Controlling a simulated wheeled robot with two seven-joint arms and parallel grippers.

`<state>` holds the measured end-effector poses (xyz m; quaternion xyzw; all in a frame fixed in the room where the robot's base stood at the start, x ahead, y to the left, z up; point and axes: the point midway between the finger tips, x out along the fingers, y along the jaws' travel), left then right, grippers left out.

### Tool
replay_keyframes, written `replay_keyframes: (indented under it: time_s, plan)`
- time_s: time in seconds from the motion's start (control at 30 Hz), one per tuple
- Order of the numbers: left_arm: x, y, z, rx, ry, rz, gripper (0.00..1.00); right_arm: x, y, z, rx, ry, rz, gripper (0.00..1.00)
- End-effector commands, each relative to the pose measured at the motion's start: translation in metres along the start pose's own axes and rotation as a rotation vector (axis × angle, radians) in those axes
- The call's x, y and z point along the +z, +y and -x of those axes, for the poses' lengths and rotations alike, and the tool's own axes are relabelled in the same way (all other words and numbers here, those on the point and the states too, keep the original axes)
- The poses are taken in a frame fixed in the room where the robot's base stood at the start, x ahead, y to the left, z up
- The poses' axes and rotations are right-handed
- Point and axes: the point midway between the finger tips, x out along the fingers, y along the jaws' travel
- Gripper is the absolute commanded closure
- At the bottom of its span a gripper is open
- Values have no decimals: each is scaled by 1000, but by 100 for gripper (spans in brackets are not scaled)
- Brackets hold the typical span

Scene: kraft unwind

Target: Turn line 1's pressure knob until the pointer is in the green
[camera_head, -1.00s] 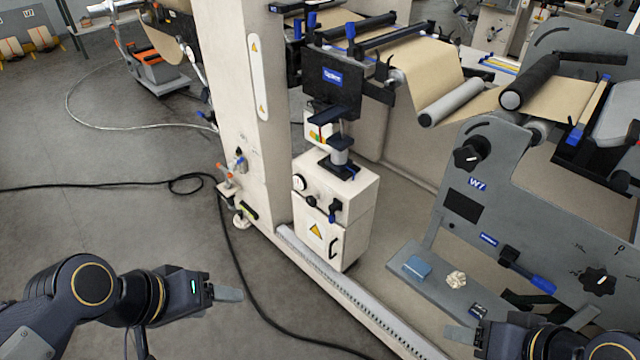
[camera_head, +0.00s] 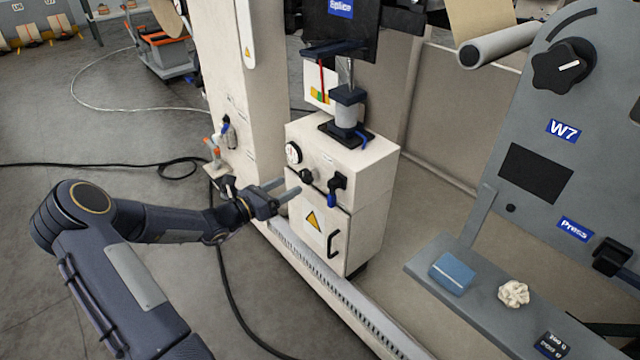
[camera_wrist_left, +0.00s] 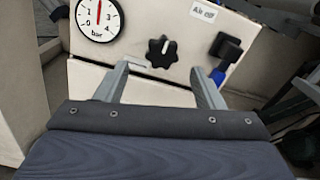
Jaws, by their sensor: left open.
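The black lobed pressure knob (camera_head: 306,176) is on the front of a cream cabinet (camera_head: 370,165); in the left wrist view the knob (camera_wrist_left: 163,52) has a white mark pointing up. A round white gauge (camera_head: 293,153) is to its upper left. In the left wrist view the gauge (camera_wrist_left: 100,18) reads in bar, its red pointer nearly straight up; its top is cut off and no green shows. My left gripper (camera_head: 285,187) is open just in front of the knob, its fingers (camera_wrist_left: 163,82) either side and below it, apparently not touching. My right gripper is out of view.
A black valve with a blue handle (camera_head: 333,192) is just right of the knob. A warning label (camera_head: 312,220) and door handle (camera_head: 334,243) are below. A cream post (camera_head: 225,90) stands left. A grey shelf (camera_head: 420,262) holds a blue block (camera_head: 452,273) and a crumpled piece (camera_head: 513,294).

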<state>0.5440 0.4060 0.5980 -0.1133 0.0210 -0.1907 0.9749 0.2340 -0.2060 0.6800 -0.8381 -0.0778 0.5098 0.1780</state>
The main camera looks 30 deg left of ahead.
Motion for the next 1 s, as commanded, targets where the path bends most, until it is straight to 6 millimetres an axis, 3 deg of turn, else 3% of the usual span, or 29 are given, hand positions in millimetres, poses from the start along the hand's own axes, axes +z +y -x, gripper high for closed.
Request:
replay_keyframes:
  time_s: [0.4, 0.8, 1.0]
  plan:
    - [-1, -2, -62, -7, 1, -6, 38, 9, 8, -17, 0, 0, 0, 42]
    - [1, -3, -72, -5, 3, -5, 38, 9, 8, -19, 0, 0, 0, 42]
    - [1, -3, -72, -6, 4, -6, 63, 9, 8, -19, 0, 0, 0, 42]
